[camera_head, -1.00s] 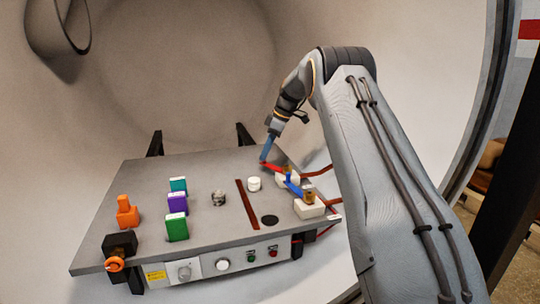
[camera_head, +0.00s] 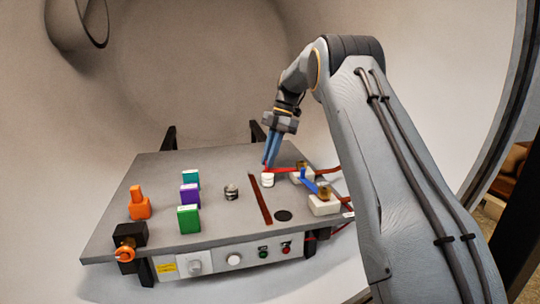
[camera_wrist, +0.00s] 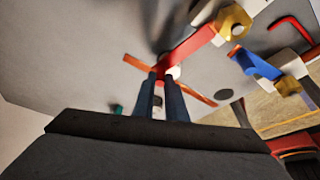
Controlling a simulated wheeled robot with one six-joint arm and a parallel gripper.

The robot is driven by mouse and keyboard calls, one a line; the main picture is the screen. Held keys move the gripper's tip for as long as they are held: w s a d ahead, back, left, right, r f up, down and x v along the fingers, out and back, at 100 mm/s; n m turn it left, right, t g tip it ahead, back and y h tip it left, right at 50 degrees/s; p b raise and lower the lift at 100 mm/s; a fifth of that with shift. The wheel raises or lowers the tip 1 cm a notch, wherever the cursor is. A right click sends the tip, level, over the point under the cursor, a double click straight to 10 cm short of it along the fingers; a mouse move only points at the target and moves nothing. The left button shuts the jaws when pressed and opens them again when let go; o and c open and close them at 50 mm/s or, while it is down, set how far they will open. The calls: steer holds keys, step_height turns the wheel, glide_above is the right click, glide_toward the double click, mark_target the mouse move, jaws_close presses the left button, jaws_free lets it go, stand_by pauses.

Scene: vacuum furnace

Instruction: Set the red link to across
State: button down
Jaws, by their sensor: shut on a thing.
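The red link (camera_head: 286,170) runs from a brass-topped white block (camera_head: 300,175) at the panel's right back toward the left. Its free end is at the small white post (camera_head: 268,181). In the wrist view the red link (camera_wrist: 190,48) reaches from a brass nut (camera_wrist: 234,20) down to my fingertips, with the white post (camera_wrist: 173,71) close behind its end. My gripper (camera_head: 267,163) is shut on the link's free end, and its blue fingers (camera_wrist: 160,78) straddle it. Whether the link touches the post is hidden.
A blue link (camera_head: 309,183) is nearby, by the front white block (camera_head: 324,206). A brown strip (camera_head: 261,199) and black disc (camera_head: 283,215) lie on the grey panel (camera_head: 215,225). Teal, purple and green blocks (camera_head: 189,219) and an orange piece (camera_head: 139,204) stand left.

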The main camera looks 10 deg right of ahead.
steer(key=shift+s+a+n+g+h, duration=0.15)
steer(key=shift+s+n+g+h, duration=0.15)
steer(key=shift+s+n, duration=0.75)
steer(key=c, duration=1.8)
jaws_free()
steer(key=shift+o, duration=0.2)
steer(key=b+v, duration=0.1)
steer(key=v, duration=0.6)
steer(key=shift+r, duration=0.35)
steer(key=shift+w, duration=0.1)
